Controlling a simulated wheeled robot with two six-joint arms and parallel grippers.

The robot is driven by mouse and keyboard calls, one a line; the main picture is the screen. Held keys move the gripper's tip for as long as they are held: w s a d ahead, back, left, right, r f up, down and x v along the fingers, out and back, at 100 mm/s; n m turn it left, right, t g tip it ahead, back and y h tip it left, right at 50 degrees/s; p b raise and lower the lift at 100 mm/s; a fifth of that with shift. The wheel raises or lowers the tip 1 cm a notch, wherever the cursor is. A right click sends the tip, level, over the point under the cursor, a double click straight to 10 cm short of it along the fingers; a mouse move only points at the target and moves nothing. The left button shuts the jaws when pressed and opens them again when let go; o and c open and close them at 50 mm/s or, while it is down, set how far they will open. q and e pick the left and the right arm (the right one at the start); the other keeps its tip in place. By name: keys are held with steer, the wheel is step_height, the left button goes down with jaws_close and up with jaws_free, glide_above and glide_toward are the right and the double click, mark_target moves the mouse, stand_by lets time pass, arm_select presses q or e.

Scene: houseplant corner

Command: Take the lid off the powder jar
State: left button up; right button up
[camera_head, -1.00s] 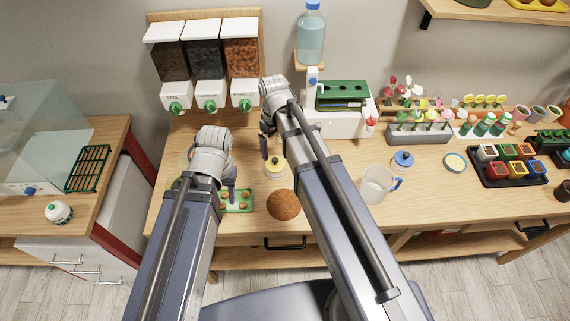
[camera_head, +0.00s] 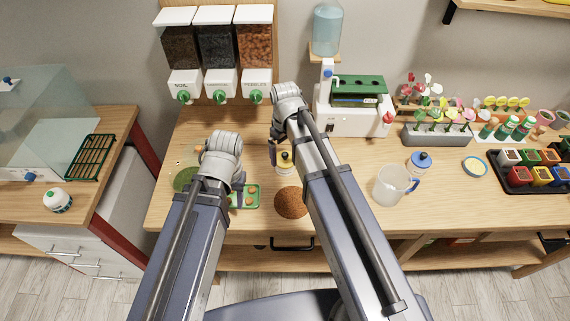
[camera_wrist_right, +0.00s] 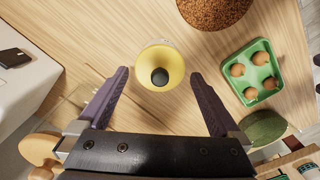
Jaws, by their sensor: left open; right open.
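The powder jar (camera_head: 284,170) stands upright on the table, a small pale jar with a yellow lid (camera_wrist_right: 151,60) topped by a black knob (camera_wrist_right: 160,77). In the right wrist view the lid lies ahead of my right gripper (camera_wrist_right: 160,75), between its two spread purple fingers, which appear not to touch it. In the head view my right gripper (camera_head: 274,153) is just left of the jar, partly hidden by its own arm. My left gripper (camera_head: 239,187) is open and empty over the green tray (camera_head: 254,203), its fingers partly hidden by its wrist.
A brown granular mound (camera_head: 291,203) lies in front of the jar. A clear jug (camera_head: 390,187), a blue-lidded jar (camera_head: 421,161) and a white machine (camera_head: 330,122) stand to the right.

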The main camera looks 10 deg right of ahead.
arm_select(q)
steer(key=shift+f+b, duration=0.45)
steer(key=shift+f, duration=0.45)
arm_select(e)
steer(key=shift+f, duration=0.95)
arm_select(q)
steer(key=shift+r, duration=0.1)
arm_select(e)
steer(key=shift+r, duration=0.1)
steer(key=shift+c, duration=0.2)
steer(key=c, duration=1)
steer(key=shift+c, duration=0.2)
arm_select(q)
steer(key=shift+r+p, duration=0.15)
steer(key=shift+p, duration=0.15)
arm_select(e)
steer(key=shift+r, duration=0.2)
